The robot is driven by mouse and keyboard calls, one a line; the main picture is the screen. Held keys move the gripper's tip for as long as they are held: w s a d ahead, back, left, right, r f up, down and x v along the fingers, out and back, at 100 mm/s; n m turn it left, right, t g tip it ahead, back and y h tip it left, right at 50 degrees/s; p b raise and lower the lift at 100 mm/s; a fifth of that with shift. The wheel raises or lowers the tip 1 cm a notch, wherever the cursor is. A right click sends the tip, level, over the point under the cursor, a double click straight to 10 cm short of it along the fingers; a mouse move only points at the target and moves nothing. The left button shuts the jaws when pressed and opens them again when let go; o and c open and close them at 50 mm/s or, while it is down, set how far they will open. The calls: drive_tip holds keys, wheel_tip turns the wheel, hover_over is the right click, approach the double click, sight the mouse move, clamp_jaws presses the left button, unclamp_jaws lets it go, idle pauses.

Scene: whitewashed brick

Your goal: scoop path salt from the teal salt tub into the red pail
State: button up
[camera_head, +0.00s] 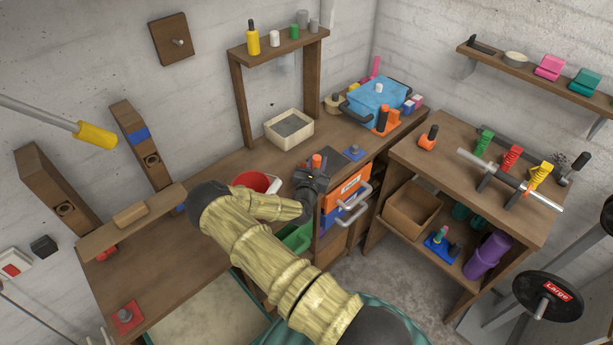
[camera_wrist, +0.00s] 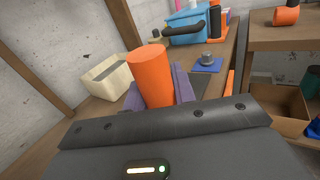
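My gripper (camera_head: 314,170) is over the back bench, to the right of the red pail. An upright orange cylinder (camera_wrist: 152,75) is between its purple-grey fingers in the wrist view, and they appear closed on it. Its lower end is hidden, so I cannot tell what it belongs to. Dark teal containers (camera_head: 461,212) show partly on the right bench's lower shelf.
A cream tray with grey contents (camera_head: 289,139) stands behind my gripper. A blue bin (camera_head: 378,98) and an orange-and-black tool (camera_head: 384,121) are farther right. Orange and blue drawers with handles (camera_head: 347,190) are below. The left bench top (camera_head: 165,255) is mostly clear.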

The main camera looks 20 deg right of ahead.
clamp_jaws()
wheel_tip(320, 180, up, 10)
drive_tip(key=b, duration=0.2)
drive_tip(key=shift+b, duration=0.4)
